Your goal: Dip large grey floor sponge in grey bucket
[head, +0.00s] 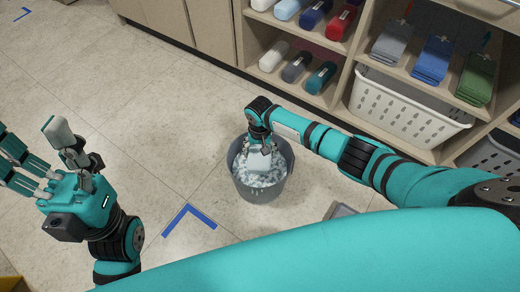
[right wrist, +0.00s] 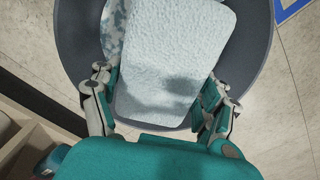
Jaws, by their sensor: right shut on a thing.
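The grey bucket (head: 284,184) stands on the floor near the middle of the head view, with foamy, whitish water inside. The large sponge (head: 259,160), pale grey-white here, is inside the bucket's opening. My right gripper (head: 260,143) reaches down over the bucket and is shut on the sponge. In the right wrist view the sponge (right wrist: 172,60) lies between the two fingers (right wrist: 160,98), with the bucket's dark rim (right wrist: 258,45) around it. How deep the sponge sits in the water is unclear. My left gripper (head: 42,158) is open and empty at the left, away from the bucket.
Shelves at the upper right hold rolled towels (head: 320,78), folded cloths (head: 434,60) and a white basket (head: 408,108). Blue tape corners (head: 187,215) mark the floor. A grey object (head: 341,211) shows partly behind my body. The floor left of the bucket is clear.

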